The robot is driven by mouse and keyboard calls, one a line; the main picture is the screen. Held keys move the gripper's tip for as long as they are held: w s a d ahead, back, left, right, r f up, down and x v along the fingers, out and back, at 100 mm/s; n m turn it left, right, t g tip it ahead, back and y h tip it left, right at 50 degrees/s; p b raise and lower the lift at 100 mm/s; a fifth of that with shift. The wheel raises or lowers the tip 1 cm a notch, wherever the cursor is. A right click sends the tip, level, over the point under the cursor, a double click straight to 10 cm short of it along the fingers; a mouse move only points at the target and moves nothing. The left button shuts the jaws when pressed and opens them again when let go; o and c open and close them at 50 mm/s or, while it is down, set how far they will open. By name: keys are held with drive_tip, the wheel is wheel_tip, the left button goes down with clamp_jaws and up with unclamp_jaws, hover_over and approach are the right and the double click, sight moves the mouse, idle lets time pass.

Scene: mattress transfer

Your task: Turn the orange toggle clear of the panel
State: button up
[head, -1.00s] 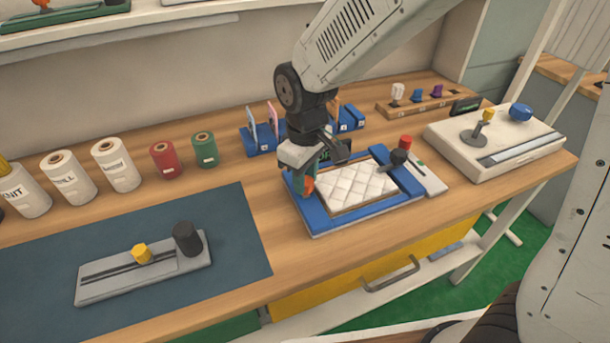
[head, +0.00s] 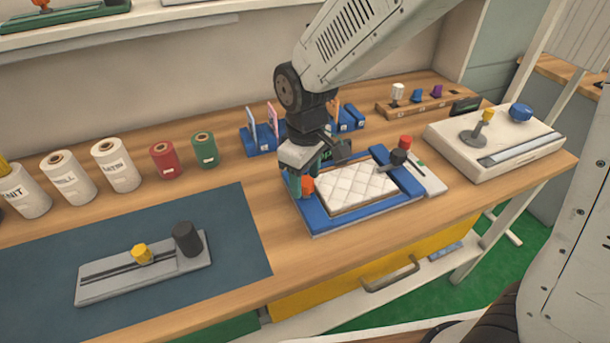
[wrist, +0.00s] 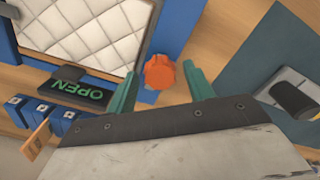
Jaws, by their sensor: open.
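The orange toggle (head: 307,187) sits at the left end of the blue frame (head: 318,221), beside the white quilted panel (head: 358,186). In the wrist view the toggle (wrist: 160,72) is a ridged orange knob, between the tips of my teal fingers, with a gap on each side. It looks clear of the panel (wrist: 85,30) edge there. My gripper (head: 301,182) is open over that end of the frame, fingers pointing down. It also shows in the wrist view (wrist: 162,78). The toggle's lower part is hidden.
A dark sign reading OPEN (wrist: 82,88) stands by the frame. A black knob (head: 398,158) and a red knob (head: 405,141) are at the frame's right. A blue card rack (head: 262,139) stands behind. A grey slider fixture (head: 105,283) lies on the dark mat at left.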

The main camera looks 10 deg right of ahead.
sight(306, 181)
wheel_tip(306, 181, up, 8)
drive_tip(key=shift+f, duration=0.1)
idle(0.4)
drive_tip(key=s+d+r+m, duration=0.3)
drive_tip(key=s+d+m, duration=0.2)
drive_tip(key=s+d, duration=0.4)
drive_tip(key=s+d+r+m+t, duration=0.1)
drive_tip(key=s+d+r+m, duration=0.3)
drive_tip(key=s+d, duration=0.6)
drive_tip(key=shift+s+d+m, duration=0.2)
drive_tip(key=shift+d+m, duration=0.4)
drive_tip(key=shift+d, duration=0.3)
